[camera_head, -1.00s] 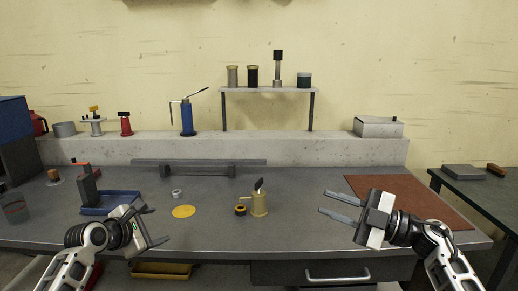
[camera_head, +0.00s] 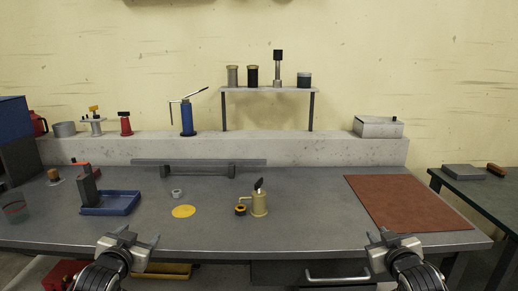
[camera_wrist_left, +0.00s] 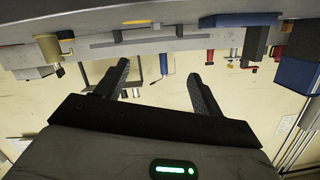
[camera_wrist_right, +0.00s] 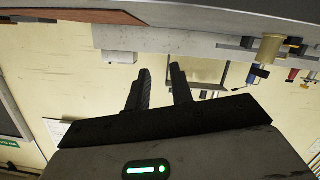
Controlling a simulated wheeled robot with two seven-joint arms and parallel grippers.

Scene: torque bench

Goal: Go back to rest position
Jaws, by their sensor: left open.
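My left gripper (camera_head: 137,238) is at the front edge of the grey workbench (camera_head: 300,215), at the lower left of the head view. Its two fingers stand apart with nothing between them in the left wrist view (camera_wrist_left: 158,72). My right gripper (camera_head: 392,238) is at the bench's front edge at the lower right, near the brown mat (camera_head: 405,200). Its fingers are also apart, with a narrower empty gap, in the right wrist view (camera_wrist_right: 161,70). Both grippers hold nothing.
On the bench stand a brass oil can (camera_head: 259,204), a dark ring (camera_head: 240,210), a yellow disc (camera_head: 184,211), a light ring (camera_head: 177,193) and a blue tray (camera_head: 122,203). A small shelf (camera_head: 270,90) holds jars. The brown mat is bare.

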